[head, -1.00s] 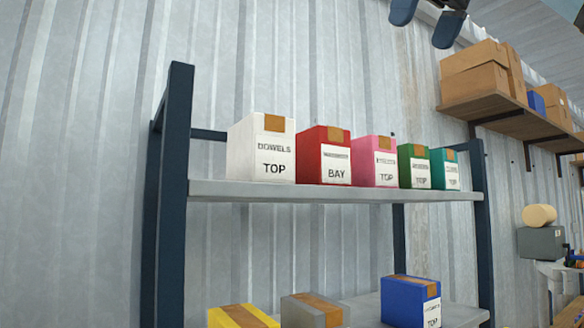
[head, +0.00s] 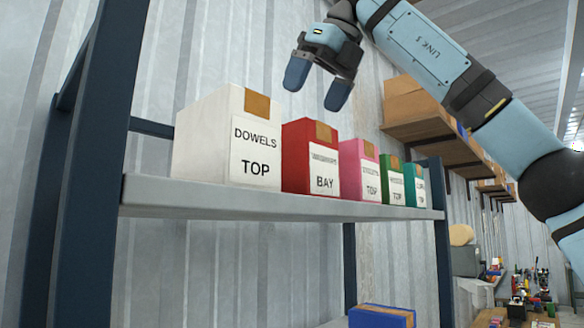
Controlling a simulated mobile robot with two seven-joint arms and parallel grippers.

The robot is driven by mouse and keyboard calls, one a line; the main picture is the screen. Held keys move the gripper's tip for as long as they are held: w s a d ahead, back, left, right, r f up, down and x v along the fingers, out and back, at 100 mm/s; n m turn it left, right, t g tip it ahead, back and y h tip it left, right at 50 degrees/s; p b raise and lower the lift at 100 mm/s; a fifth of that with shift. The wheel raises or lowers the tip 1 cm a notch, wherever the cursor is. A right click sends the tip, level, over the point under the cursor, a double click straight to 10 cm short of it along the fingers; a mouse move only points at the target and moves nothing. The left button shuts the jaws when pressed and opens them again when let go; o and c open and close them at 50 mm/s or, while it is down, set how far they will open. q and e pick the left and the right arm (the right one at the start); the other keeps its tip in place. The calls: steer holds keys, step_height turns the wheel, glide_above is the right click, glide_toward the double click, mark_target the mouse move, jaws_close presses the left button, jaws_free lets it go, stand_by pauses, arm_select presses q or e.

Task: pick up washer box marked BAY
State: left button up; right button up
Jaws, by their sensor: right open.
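The red washer box (head: 302,143) marked BAY stands on the upper shelf, between the white DOWELS box (head: 203,140) and a pink box (head: 352,165). Its label (head: 324,171) faces the camera, and a tan tape strip runs over its top edge. My right gripper (head: 317,88) is above and slightly behind or over the red box in the picture, fingers pointing down, open and empty. It does not touch the box. My left gripper is not in view.
The grey shelf (head: 270,206) has dark blue posts (head: 75,180). Green (head: 391,181) and teal boxes (head: 416,185) stand to the right. A blue box (head: 381,316) sits on the lower shelf. Wall shelves with cartons (head: 411,102) are at the back right.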

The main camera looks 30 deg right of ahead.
mark_target(293, 134)
steer(key=x, duration=0.3)
steer(key=shift+w, duration=0.4)
steer(key=shift+w+a+f+p, duration=0.25)
steer(key=shift+w+f+p, duration=0.2)
steer(key=shift+p, duration=0.1)
steer(key=p+x, duration=0.1)
steer(key=x, duration=0.2)
steer(key=shift+w+d+f, duration=0.1)
steer(key=shift+w+f, duration=0.3)
steer(key=shift+s, duration=0.1)
steer(key=shift+s+r, duration=0.1)
steer(key=shift+s, duration=0.05)
steer(key=c, duration=1.3)
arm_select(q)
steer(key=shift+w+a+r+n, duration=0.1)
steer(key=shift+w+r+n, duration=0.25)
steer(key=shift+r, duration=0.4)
